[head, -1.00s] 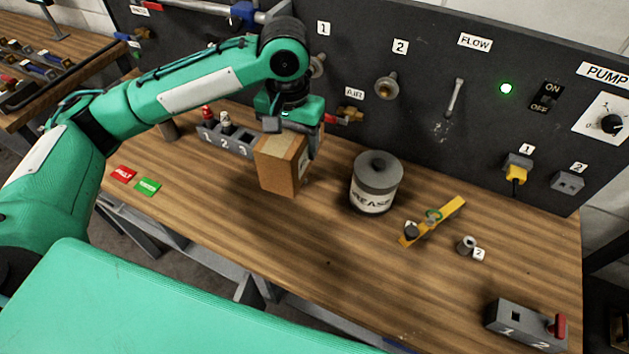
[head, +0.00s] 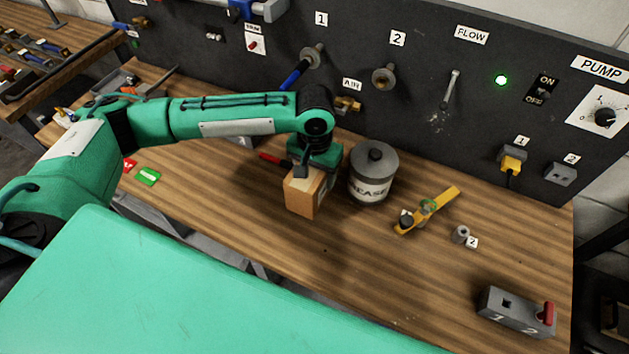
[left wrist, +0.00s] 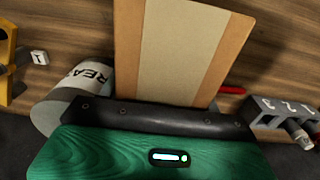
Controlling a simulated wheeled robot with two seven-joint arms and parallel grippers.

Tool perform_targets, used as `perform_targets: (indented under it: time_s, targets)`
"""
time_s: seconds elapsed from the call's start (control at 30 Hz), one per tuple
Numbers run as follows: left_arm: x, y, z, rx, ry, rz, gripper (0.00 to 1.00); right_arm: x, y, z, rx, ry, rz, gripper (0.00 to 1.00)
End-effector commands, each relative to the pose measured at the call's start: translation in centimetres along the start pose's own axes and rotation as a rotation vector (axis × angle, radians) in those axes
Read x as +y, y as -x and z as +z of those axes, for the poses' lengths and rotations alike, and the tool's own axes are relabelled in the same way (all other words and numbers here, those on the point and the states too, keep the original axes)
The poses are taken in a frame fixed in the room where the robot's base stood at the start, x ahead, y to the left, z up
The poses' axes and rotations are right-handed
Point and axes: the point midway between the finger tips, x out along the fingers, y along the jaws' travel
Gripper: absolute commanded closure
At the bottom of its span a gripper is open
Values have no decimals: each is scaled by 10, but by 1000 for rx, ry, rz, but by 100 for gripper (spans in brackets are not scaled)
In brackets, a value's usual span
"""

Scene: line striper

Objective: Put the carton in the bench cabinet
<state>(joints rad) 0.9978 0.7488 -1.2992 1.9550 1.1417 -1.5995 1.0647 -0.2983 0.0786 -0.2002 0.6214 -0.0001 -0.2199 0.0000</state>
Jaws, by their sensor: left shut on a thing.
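The carton (head: 304,193) is a small brown cardboard box with a paler tape strip. My left gripper (head: 313,172) is shut on it from above and holds it over the middle of the bench, just left of the grease can. In the left wrist view the carton (left wrist: 183,50) fills the space beyond the gripper's dark edge; the fingertips are hidden there. Whether the carton touches the bench top is hard to tell. I cannot make out the bench cabinet in either view. My right gripper is not in view.
The grease can (head: 372,177) stands close to the carton's right. A yellow tool (head: 428,209), a small cylinder (head: 460,234) and a grey two-slot block (head: 517,311) are farther right. A black panel (head: 425,85) backs the bench. The wooden top (head: 350,260) in front is clear.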

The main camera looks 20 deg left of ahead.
Motion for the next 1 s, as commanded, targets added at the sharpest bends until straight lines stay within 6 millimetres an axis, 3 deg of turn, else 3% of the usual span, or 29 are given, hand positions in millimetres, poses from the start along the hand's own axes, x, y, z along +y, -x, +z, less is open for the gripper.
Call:
perform_targets:
  time_s: [0.17, 0.43, 0.77, 0.8, 0.9, 1.0]
  targets:
    - [0, -10, 0, 1, 0, 1, 72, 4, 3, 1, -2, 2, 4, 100]
    - [0, -45, 0, 1, 0, 0, 72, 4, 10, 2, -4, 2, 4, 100]
    - [0, -48, 0, 2, 0, 1, 72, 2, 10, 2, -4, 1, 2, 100]
    - [0, -50, 0, 1, 0, 0, 35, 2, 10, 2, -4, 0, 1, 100]
    - [0, -50, 0, 1, 0, 0, 15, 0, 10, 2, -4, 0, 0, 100]
    - [0, -49, 0, 1, 0, 0, 15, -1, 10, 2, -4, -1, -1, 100]
